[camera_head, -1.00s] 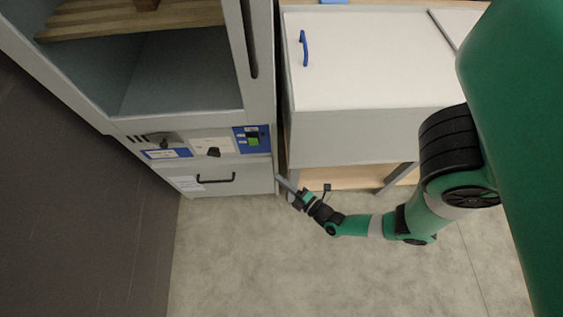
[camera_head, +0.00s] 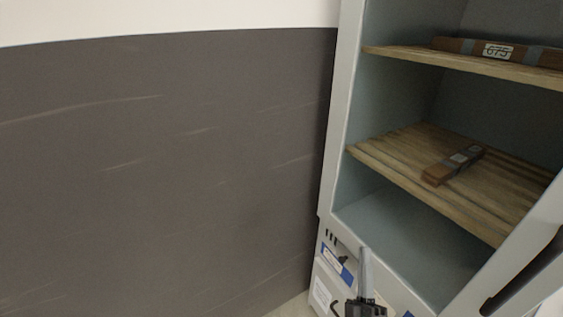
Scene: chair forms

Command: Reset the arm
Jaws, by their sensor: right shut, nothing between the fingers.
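My right gripper (camera_head: 366,268) shows at the bottom of the head view, right of the middle. Its fingers are shut with nothing between them and point up in the picture. It overlaps the lower control panel (camera_head: 337,262) of a grey cabinet (camera_head: 346,120) in the picture; I cannot tell whether it touches it. The rest of my right arm is below the frame. My left gripper is out of view.
The cabinet has wooden shelves. A brown piece (camera_head: 455,165) lies on the lower shelf (camera_head: 400,165), and another marked piece (camera_head: 497,50) lies on the upper shelf (camera_head: 400,55). A dark wall (camera_head: 160,170) fills the left. A little floor (camera_head: 292,307) shows at the bottom.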

